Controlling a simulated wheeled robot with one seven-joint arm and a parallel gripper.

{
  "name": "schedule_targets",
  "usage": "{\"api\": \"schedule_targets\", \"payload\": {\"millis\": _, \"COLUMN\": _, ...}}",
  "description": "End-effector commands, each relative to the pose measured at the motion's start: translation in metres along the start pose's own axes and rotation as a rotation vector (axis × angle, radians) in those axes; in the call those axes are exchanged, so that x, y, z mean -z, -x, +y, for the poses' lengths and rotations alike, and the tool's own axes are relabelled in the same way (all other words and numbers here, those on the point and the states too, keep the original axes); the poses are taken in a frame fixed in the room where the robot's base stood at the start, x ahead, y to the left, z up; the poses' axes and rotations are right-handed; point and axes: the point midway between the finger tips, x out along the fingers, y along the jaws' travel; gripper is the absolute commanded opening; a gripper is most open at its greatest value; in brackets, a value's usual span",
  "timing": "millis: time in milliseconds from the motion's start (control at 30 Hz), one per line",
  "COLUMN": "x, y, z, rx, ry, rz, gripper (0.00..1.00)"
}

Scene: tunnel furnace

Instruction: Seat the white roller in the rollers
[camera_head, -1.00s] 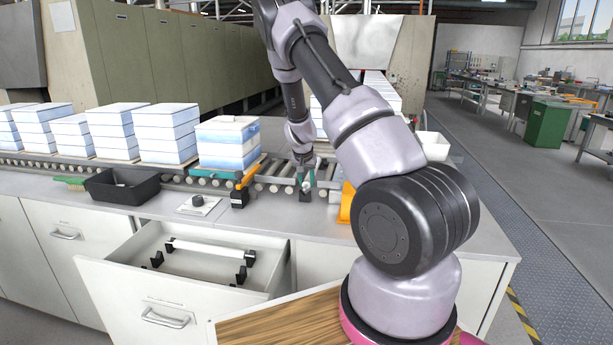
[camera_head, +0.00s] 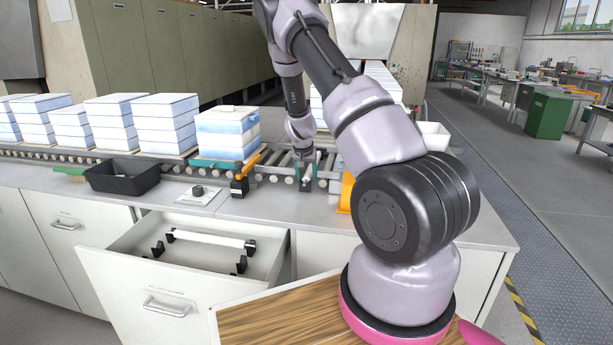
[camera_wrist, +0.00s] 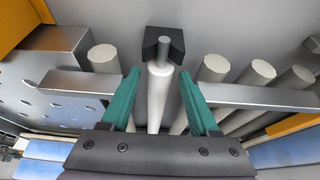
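A pale, near-white roller (camera_wrist: 158,95) lies in the middle of the wrist view, among greyer rollers. Its grey end pin is at a black notched bracket (camera_wrist: 158,42); I cannot tell whether it is fully down in the notch. My gripper (camera_wrist: 160,76) has green fingers, one each side of this roller, with gaps visible, so it looks open. In the head view my gripper (camera_head: 306,170) points down at the near edge of the roller conveyor (camera_head: 270,180), by the black bracket (camera_head: 306,186). Another white roller (camera_head: 208,239) with black ends lies across black holders in the open drawer (camera_head: 130,262).
Blue-white stacks (camera_head: 228,135) stand on the conveyor to the left. A black bin (camera_head: 122,175), a knob box (camera_head: 198,194) and an orange-armed black device (camera_head: 240,186) sit on the counter. A metal rail (camera_wrist: 255,97) flanks the rollers. Orange parts (camera_head: 346,192) stand right of my gripper.

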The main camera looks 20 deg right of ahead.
Motion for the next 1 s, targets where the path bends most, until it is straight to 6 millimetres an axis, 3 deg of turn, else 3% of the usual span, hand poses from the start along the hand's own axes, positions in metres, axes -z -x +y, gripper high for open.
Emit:
{"api": "schedule_targets", "payload": {"millis": 167, "x": -0.001, "y": 0.015, "z": -0.001, "rx": 0.001, "ry": -0.001, "rz": -0.001, "gripper": 0.73}}
{"api": "schedule_targets", "payload": {"millis": 600, "x": 0.000, "y": 0.096, "z": -0.001, "rx": 0.002, "ry": 0.001, "rz": 0.001, "gripper": 0.73}}
{"api": "schedule_targets", "payload": {"millis": 1000, "x": 0.000, "y": 0.108, "z": 0.000, "rx": 0.000, "ry": 0.000, "rz": 0.000, "gripper": 0.73}}
